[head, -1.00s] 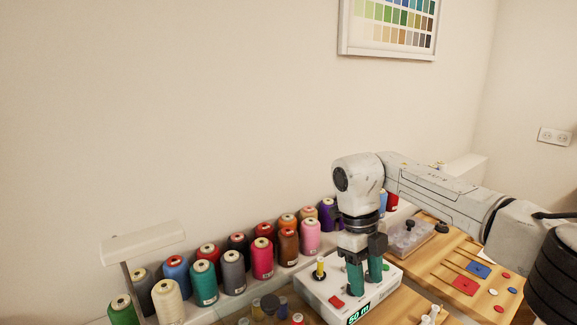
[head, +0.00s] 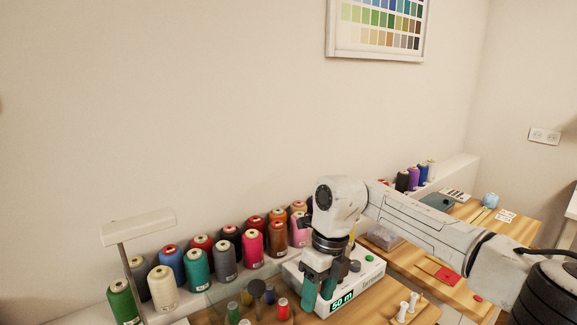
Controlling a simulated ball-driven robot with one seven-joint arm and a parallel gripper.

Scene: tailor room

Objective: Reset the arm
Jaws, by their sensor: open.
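My gripper (head: 319,289) points down in the head view, with its two teal fingers apart and nothing seen between them. It is in front of and over the left part of the white winder box (head: 348,271), which shows a green "50 m" display. I cannot tell whether the fingertips touch the box. My arm reaches in from the right edge, and its grey-white links hide part of the table and the shelf behind.
Rows of coloured thread cones (head: 224,259) stand along the wall at left. Small spools (head: 283,309) and a lamp (head: 139,228) are near the front. White pegs (head: 407,306) stand right of the box. A wooden table (head: 520,232) extends right. Free air lies above.

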